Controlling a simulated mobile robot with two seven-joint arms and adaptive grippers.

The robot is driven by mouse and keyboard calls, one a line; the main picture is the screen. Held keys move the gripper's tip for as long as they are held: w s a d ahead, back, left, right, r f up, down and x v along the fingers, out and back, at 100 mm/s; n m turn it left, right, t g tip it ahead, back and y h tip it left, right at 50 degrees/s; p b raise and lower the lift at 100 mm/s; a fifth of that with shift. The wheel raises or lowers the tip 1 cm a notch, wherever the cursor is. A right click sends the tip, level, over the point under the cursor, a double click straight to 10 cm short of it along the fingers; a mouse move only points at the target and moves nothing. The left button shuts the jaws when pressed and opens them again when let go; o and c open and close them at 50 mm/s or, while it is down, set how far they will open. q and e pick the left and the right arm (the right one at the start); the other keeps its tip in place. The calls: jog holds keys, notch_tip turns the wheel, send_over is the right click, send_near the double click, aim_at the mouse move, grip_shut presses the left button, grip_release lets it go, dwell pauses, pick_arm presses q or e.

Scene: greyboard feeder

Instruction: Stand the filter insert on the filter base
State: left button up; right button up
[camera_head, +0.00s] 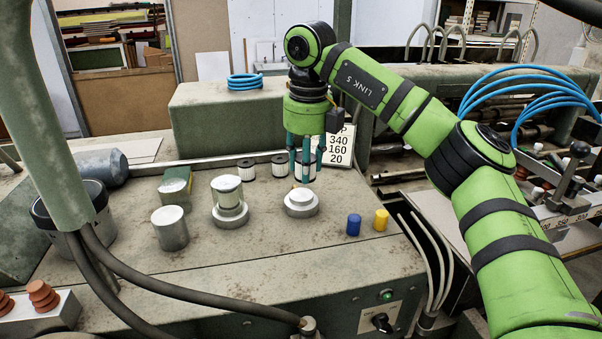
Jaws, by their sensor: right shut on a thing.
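The filter base (300,208) is a round pale metal piece with a stepped top, standing on the worn machine top near the middle. My left gripper is not in view.
A similar base with a clear-sided filter unit (228,200) stands left of the filter base, beside a metal cup (170,229). A blue cylinder (353,225) and a yellow one (381,220) stand right. A number card (339,146) is behind the gripper.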

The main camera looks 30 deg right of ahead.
aim_at(301, 194)
jog(key=w, duration=0.1)
jog(key=w+f+p, duration=0.1)
jog(key=shift+w+d+f, duration=0.15)
jog(key=shift+w+f, duration=0.15)
jog(key=f+p, duration=0.2)
jog(key=f, duration=0.1)
jog(key=shift+s, duration=0.2)
jog(key=shift+w+f, duration=0.15)
jog(key=shift+f, duration=0.4)
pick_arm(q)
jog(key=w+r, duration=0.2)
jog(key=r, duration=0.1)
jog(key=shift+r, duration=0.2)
pick_arm(e)
jog(key=o, duration=1.1)
jog(key=shift+c, duration=0.2)
